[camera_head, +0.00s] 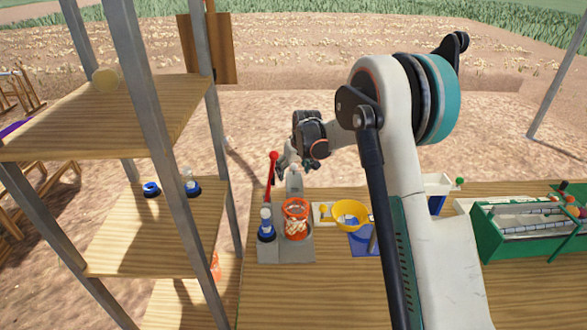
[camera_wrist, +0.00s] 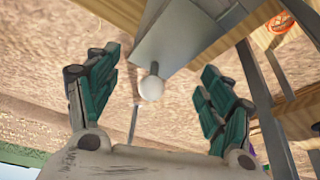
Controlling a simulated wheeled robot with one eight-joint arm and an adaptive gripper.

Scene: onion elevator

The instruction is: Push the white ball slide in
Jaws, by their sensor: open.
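The white ball (camera_wrist: 151,88) shows in the wrist view on a short dark rod that sticks out from the edge of a grey plate (camera_wrist: 180,35). My gripper (camera_wrist: 160,62) is open, with one green finger on each side of the ball. The ball lies between the spread fingers, and I see no finger touching it. In the head view my gripper (camera_head: 285,162) is at the far edge of the table, behind the grey plate (camera_head: 300,252). I cannot make out the ball in the head view.
A yellow bowl (camera_head: 350,214) is to the right. A shelf (camera_head: 150,235) is at the left. The wooden table (camera_head: 320,295) is clear in front.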

